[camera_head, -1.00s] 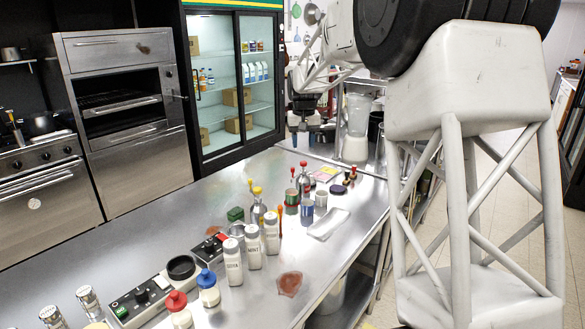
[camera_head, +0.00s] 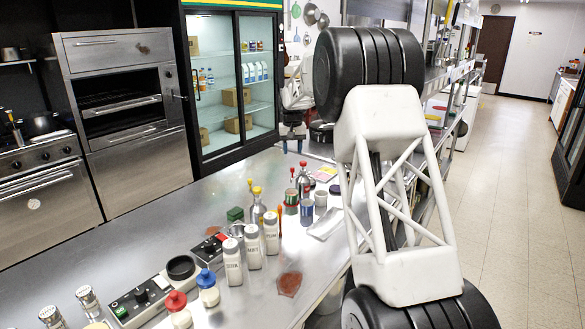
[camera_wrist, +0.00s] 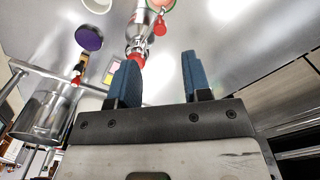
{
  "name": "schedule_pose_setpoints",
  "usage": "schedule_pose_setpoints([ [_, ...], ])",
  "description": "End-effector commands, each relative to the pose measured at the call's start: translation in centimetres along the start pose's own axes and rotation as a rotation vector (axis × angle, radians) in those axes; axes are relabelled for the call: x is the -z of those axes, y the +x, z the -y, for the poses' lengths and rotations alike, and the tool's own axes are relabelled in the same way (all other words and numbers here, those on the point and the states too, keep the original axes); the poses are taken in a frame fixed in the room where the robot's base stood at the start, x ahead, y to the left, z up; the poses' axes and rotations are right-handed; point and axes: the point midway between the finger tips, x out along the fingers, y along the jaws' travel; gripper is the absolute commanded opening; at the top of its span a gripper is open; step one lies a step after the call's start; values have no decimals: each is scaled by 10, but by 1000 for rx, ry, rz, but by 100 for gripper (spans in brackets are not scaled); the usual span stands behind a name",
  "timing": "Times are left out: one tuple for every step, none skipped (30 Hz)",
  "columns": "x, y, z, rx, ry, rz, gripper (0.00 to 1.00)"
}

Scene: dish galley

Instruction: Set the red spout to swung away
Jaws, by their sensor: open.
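A metal flask (camera_head: 303,183) with a red cap (camera_head: 303,165) stands in the far part of the counter. A small red knob (camera_head: 292,172) shows at its left; I cannot tell how it is joined to the flask. In the wrist view the red cap (camera_wrist: 135,55) is just beyond the left finger, with a red knob (camera_wrist: 160,27) to its right. My gripper (camera_wrist: 162,75) is open, with blue fingers apart and nothing between them.
A yellow-topped flask (camera_head: 257,205), white shakers (camera_head: 253,247), a green-lidded can (camera_head: 291,200) and a blue can (camera_head: 306,208) stand nearer on the counter. The counter's left side is mostly clear.

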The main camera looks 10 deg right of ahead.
Motion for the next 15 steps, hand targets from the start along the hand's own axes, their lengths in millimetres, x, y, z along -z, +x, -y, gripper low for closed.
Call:
schedule_pose_setpoints([
  [0, 0, 0, 0, 0, 0, 44],
  [0, 0, 0, 0, 0, 0, 44],
  [0, 0, 0, 0, 0, 0, 44],
  [0, 0, 0, 0, 0, 0, 44],
  [0, 0, 0, 0, 0, 0, 44],
  [0, 0, 0, 0, 0, 0, 44],
  [0, 0, 0, 0, 0, 0, 44],
  [0, 1, 0, 0, 0, 0, 44],
  [0, 2, 0, 0, 0, 0, 44],
  [0, 3, 0, 0, 0, 0, 44],
  [0, 4, 0, 0, 0, 1, 44],
  [0, 6, 0, 0, 0, 1, 44],
  [0, 8, 0, 0, 0, 1, 44],
  [0, 10, 0, 0, 0, 1, 44],
  [0, 13, 0, 0, 0, 0, 44],
])
